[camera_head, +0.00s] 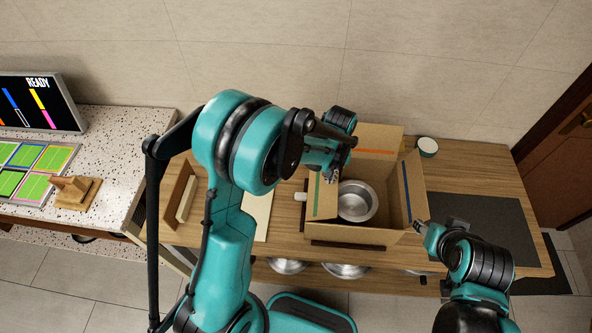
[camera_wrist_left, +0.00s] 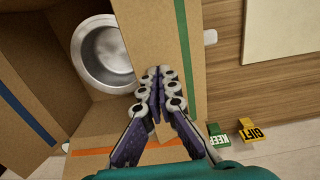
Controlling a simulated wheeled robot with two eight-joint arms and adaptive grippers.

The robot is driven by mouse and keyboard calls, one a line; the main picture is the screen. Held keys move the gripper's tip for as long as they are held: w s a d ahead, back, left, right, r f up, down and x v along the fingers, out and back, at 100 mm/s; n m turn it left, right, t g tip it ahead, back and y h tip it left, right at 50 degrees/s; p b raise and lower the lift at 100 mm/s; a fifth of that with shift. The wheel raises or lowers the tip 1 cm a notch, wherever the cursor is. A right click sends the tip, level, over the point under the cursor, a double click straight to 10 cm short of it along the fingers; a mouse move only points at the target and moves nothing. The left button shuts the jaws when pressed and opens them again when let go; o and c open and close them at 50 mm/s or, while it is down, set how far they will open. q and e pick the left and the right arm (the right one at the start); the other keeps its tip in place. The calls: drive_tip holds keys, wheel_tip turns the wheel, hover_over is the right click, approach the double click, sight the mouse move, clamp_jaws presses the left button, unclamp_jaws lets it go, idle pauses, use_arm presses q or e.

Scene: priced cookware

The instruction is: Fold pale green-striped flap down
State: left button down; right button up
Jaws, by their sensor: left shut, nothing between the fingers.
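An open cardboard box (camera_head: 350,234) stands on the wooden counter with a steel pot (camera_head: 357,201) inside. The green-striped flap (camera_head: 318,198) is on its left side, raised and not lying flat over the opening; its exact tilt is unclear. The flap also shows in the left wrist view (camera_wrist_left: 148,30), covering part of the pot (camera_wrist_left: 103,55). My left gripper (camera_head: 333,176) is shut and empty over the flap; its fingertips (camera_wrist_left: 160,72) appear against or just above the flap's face, contact unclear. My right gripper (camera_head: 420,227) is beside the box's front right corner, its jaws too small to read.
The orange-striped flap (camera_head: 376,138) stands at the back and the blue-striped flap (camera_head: 412,188) at the right. A small white cup (camera_head: 427,147) is behind the box. A dark mat (camera_head: 485,228) lies to the right. KEEP (camera_wrist_left: 217,138) and GIFT (camera_wrist_left: 248,129) tags show beyond the box.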

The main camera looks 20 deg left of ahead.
sight(335, 182)
use_arm(q)
drive_tip(key=shift+d+f, duration=0.2)
drive_tip(key=shift+d, duration=0.05)
drive_tip(key=shift+f, duration=0.1)
drive_tip(key=shift+w+d+f+b, duration=0.15)
drive_tip(key=shift+d+f+b, duration=0.15)
drive_tip(key=shift+f+b, duration=0.35)
drive_tip(key=shift+w+d+f+b, duration=0.1)
drive_tip(key=shift+d+f+b, duration=0.2)
drive_tip(key=shift+f+b, duration=0.3)
drive_tip(key=shift+f, duration=0.1)
